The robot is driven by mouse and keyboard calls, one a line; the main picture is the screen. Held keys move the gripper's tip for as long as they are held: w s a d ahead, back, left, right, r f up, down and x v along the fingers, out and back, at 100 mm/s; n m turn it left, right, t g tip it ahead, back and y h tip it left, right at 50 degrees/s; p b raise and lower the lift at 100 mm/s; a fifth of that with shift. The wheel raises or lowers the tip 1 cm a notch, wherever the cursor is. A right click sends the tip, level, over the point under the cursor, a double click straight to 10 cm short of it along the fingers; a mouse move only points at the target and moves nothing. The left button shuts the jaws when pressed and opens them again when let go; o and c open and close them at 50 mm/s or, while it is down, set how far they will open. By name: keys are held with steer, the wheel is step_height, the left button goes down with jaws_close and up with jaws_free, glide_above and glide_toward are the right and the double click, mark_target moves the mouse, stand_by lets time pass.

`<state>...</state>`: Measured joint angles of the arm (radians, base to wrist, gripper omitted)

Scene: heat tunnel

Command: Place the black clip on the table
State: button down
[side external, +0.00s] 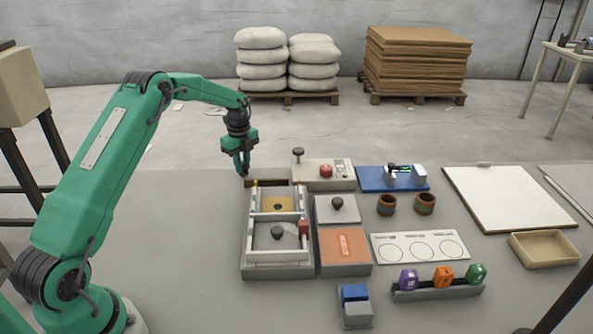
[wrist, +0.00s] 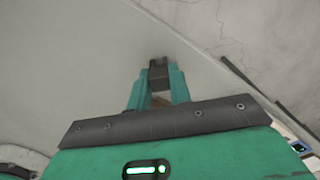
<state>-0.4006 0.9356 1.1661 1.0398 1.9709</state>
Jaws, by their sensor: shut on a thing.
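My gripper (side external: 243,170) is at the back left of the grey table (side external: 190,225), just behind the grey tunnel unit (side external: 247,240). In the wrist view my gripper (wrist: 158,85) has its two green fingers shut on a small dark block, which looks like the black clip (wrist: 158,72). The clip is too small to make out in the side view. The bare table top (wrist: 80,70) lies beneath and beyond the fingers in the wrist view. I cannot tell whether the clip touches it.
A control box with a red button (side external: 326,171) stands right of my gripper, with a dark brown bar (side external: 270,183) in front of it. The table's back edge is close by. The table left of the tunnel unit is clear.

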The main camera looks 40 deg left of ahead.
steer(key=c, duration=1.3)
jaws_free()
steer(key=shift+f, duration=0.15)
step_height(320, 180, up, 12)
steer(key=shift+r, duration=0.2)
